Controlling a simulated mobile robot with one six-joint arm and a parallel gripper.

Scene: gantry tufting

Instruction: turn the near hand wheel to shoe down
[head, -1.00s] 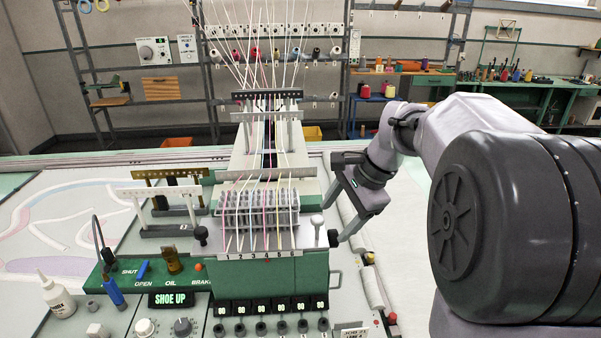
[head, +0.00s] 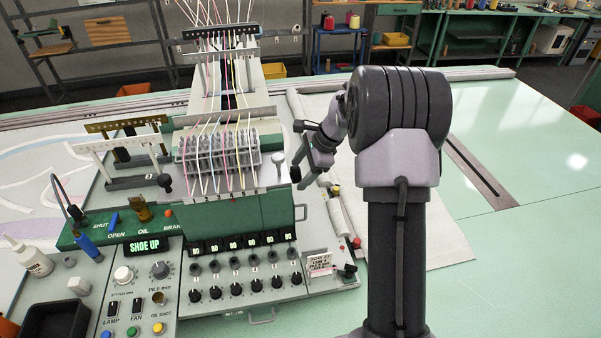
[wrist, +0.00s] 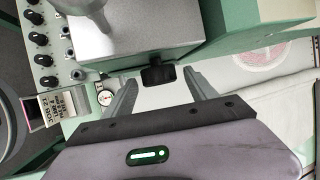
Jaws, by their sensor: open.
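The near hand wheel appears to be the small black knob (head: 295,174) on the right end of the green machine head (head: 245,217). In the wrist view the black knob (wrist: 158,75) sits under the grey housing, in line with the gap between my fingertips. My gripper (head: 305,184) is open beside the knob in the head view; in the wrist view its two fingers (wrist: 161,83) stand apart on either side of it. I cannot tell whether they touch it. The green display (head: 145,246) reads "SHOE UP".
A second black knob (head: 165,183) is on the head's left end. A white ball-topped lever (head: 279,159) rises close to my gripper. Below are a row of black dials (head: 236,289) and a small printed card (head: 320,262). The green table (head: 530,200) is mostly clear at right.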

